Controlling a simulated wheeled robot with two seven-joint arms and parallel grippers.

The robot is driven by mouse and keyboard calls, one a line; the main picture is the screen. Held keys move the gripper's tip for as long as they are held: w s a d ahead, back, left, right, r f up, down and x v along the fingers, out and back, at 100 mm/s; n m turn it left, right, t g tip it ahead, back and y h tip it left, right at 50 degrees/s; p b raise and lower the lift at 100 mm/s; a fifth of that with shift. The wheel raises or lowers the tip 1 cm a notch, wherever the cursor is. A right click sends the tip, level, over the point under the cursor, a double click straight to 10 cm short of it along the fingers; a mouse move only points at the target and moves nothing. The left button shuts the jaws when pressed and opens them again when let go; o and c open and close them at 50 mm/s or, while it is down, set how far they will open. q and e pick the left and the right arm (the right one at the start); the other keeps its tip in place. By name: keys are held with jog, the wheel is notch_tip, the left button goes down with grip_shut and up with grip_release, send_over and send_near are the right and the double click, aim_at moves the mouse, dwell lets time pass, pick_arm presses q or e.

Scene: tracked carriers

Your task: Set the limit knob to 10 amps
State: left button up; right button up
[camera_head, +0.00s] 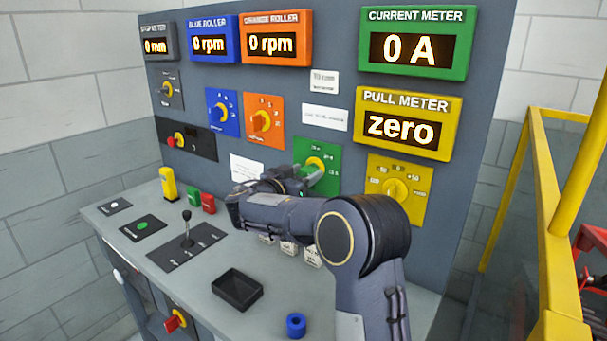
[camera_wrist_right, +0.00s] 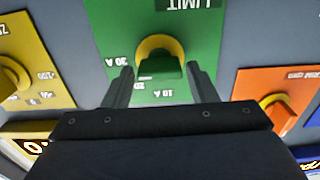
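The limit knob (camera_wrist_right: 160,50) is a yellow ring with a dark green grip on a green panel (camera_wrist_right: 187,25), seen upside down in the right wrist view. Its grip points toward the middle mark, a partly hidden 20; 30 A and 10 A show on either side. In the head view the green panel (camera_head: 329,181) is partly covered by my right arm. My right gripper (camera_wrist_right: 160,68) is open, its fingers on either side of the knob with gaps; contact is not visible. In the head view the right gripper (camera_head: 302,186) is at the panel. My left gripper is not in view.
Yellow (camera_head: 420,208), orange (camera_head: 270,138) and blue (camera_head: 217,124) knob panels flank the green one. The current meter (camera_head: 415,15) reads 0 A. A black tray (camera_head: 237,290) and a blue ring (camera_head: 296,325) are on the desk. A yellow railing (camera_head: 548,200) stands right.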

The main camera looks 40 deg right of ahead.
jog(key=c, duration=0.7)
jog(key=shift+o, duration=0.2)
jog(key=shift+f+n+b, duration=0.2)
jog(key=shift+n+b, duration=0.4)
jog(key=shift+b, duration=0.1)
jog(key=shift+a+n+b, duration=0.1)
jog(key=shift+n+b, duration=0.9)
jog(key=shift+n, duration=0.1)
jog(key=shift+n+b, duration=0.45)
jog(key=shift+n, duration=0.45)
jog(key=shift+w+n+b, duration=0.1)
jog(key=shift+n+b, duration=0.2)
jog(key=shift+n, duration=0.6)
jog(key=n, duration=0.2)
jog(key=shift+r+n, duration=0.1)
jog(key=shift+n, duration=0.3)
jog(key=n, duration=0.2)
jog(key=shift+n, duration=0.4)
jog(key=n+p, duration=0.1)
jog(key=n, duration=0.4)
jog(key=shift+p, duration=0.4)
